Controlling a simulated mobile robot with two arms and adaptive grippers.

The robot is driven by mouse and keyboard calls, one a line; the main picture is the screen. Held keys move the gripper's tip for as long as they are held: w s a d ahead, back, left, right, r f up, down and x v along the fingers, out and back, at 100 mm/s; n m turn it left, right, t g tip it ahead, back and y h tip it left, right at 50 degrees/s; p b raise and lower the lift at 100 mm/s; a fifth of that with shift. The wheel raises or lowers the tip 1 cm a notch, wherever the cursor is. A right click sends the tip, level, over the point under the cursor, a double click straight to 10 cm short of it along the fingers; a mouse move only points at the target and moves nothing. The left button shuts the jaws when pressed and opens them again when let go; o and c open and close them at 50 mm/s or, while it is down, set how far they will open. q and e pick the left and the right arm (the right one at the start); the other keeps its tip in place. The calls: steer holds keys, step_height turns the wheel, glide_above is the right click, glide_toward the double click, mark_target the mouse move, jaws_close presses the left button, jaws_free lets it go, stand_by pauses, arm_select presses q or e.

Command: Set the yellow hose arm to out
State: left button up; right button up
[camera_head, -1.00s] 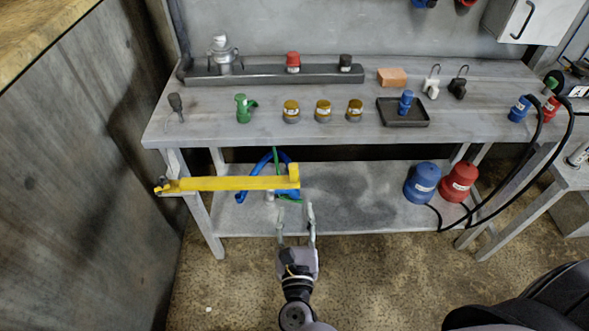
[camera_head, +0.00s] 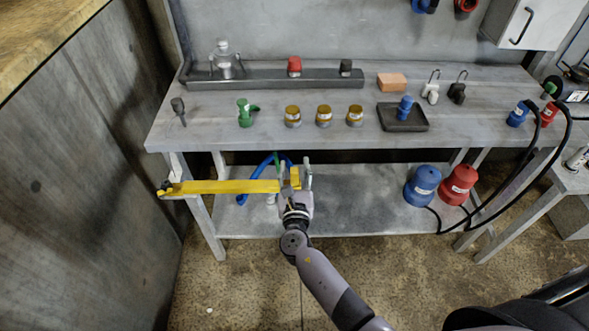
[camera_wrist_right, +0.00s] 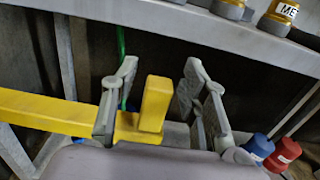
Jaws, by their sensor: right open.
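The yellow hose arm (camera_head: 225,187) is a long bar in front of the workbench, running from its left end by the bench leg to its right end at my right gripper. My right gripper (camera_head: 296,170) is open, with its fingers on either side of the arm's right end. In the right wrist view, the arm's upright yellow end block (camera_wrist_right: 155,103) stands between the open fingers (camera_wrist_right: 160,90), and the left finger crosses in front of the bar. I cannot tell whether a finger touches it. My left gripper is not in view.
The workbench top (camera_head: 300,135) stands just beyond, above a lower shelf (camera_head: 350,210). A blue hose (camera_head: 258,172) hangs behind the arm. A blue canister (camera_head: 422,185) and a red canister (camera_head: 458,184) stand on the shelf at right. The floor in front is clear.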

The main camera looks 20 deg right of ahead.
jaws_close()
stand_by(0.5)
stand_by(0.3)
